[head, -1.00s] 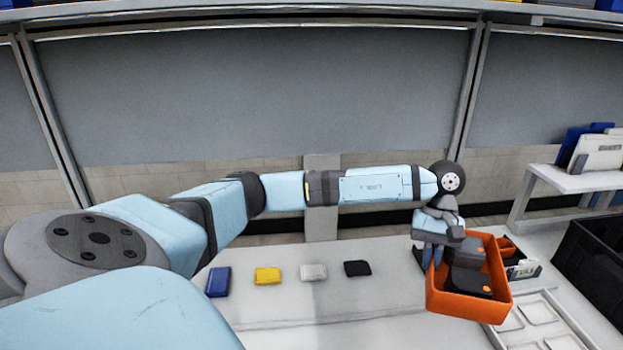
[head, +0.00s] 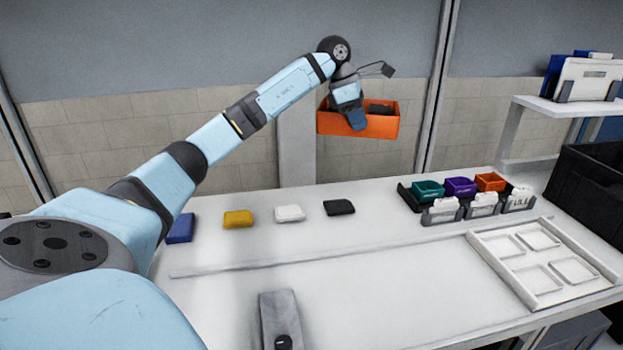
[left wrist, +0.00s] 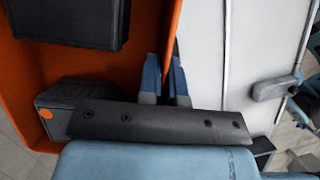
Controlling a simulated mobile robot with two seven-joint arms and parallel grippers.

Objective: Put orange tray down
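The orange tray (head: 385,125) is held up off the table, beyond its back edge and in front of the wall in the head view. Dark objects (head: 380,108) lie inside it. My left gripper (head: 357,122) is shut on a side wall of the tray. In the left wrist view the blue fingers (left wrist: 165,80) sit on either side of the orange wall (left wrist: 172,30), with a black box (left wrist: 75,22) and another dark piece (left wrist: 65,100) inside the tray. My right gripper is not in view.
The white table (head: 340,280) has a broad clear front area. Blue, yellow, white and black items (head: 290,213) stand in a row at its back. A black rack (head: 425,207) with small bins, a white compartment frame (head: 545,262) and a black crate (head: 590,190) are at right.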

